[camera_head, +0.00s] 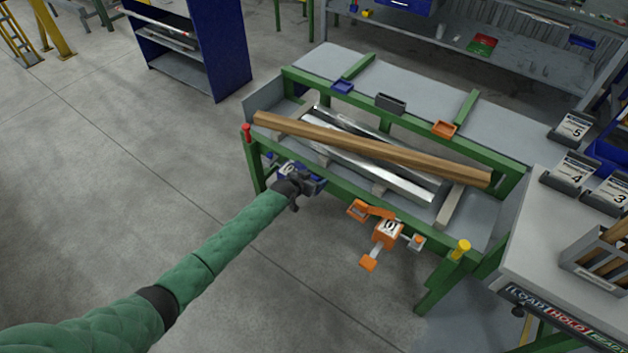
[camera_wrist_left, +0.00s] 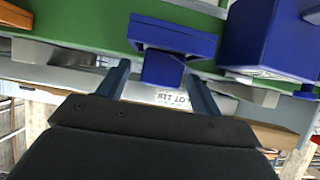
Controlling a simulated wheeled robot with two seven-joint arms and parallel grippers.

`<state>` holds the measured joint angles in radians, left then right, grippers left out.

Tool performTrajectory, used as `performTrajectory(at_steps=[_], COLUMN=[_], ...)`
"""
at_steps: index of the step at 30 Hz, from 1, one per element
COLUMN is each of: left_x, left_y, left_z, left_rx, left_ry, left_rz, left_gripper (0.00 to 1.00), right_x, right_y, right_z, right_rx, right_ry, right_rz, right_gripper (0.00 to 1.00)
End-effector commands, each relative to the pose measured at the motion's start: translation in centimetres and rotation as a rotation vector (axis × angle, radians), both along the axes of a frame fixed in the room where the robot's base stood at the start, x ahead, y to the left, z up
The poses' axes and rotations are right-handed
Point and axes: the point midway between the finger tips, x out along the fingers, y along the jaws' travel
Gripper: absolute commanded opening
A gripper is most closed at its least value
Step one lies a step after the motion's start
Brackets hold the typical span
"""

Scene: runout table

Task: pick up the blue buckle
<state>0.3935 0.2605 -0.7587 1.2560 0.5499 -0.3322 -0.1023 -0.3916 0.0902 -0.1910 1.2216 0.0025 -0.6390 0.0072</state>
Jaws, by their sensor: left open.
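The blue buckle (camera_wrist_left: 172,40) is on the green near rail in the left wrist view, a wide blue plate with a narrower blue block (camera_wrist_left: 162,69) below it. My left gripper (camera_wrist_left: 158,86) is open, with one finger on each side of that block; I cannot tell whether either finger touches it. In the head view my left gripper (camera_head: 301,182) is at the near rail of the runout table (camera_head: 345,190), beside a blue box with a round white dial (camera_head: 287,170), and hides part of the blue parts there. My right gripper is not in view.
The blue box (camera_wrist_left: 265,40) stands close beside the buckle in the wrist view. An orange unit (camera_head: 388,233) hangs farther right on the near rail. A wooden beam (camera_head: 370,150) and metal bars (camera_head: 400,178) lie in the table. Floor (camera_head: 150,190) left of the table is clear.

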Motion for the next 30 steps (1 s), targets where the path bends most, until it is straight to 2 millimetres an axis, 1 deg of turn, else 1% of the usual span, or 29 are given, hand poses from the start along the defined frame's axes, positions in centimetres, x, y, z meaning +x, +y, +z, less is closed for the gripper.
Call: performTrajectory(at_steps=[4,10,11,12,14,18,19,26,30], left_x=[0.35,0.38,0.38,0.38,0.38,0.38,0.38,0.40,0.41], left_y=[-0.24,-0.28,-0.28,-0.28,-0.27,-0.26,-0.26,-0.28,-0.31], left_z=[-0.40,-0.42,-0.42,-0.42,-0.40,-0.40,-0.40,-0.31,0.30], left_rx=[0.001,0.001,0.001,0.001,0.001,0.001,0.001,0.000,-0.001], left_ry=[0.002,0.002,0.002,0.001,0.001,0.001,0.001,0.000,-0.002], left_rz=[0.000,0.000,0.000,0.000,0.000,0.000,0.000,0.000,0.000], left_gripper=[0.65,0.65,0.64,0.56,0.44,0.16,0.13,0.13,0.13], right_x=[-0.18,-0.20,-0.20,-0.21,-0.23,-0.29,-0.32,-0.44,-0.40], right_y=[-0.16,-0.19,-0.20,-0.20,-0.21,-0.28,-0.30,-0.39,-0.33], right_z=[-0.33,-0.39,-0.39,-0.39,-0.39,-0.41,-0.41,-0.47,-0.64], right_rx=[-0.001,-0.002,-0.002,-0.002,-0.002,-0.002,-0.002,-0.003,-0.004], right_ry=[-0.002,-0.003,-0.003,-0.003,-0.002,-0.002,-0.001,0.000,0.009], right_rz=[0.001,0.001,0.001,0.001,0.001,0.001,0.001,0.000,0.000], right_gripper=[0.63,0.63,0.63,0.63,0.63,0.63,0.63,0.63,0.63])
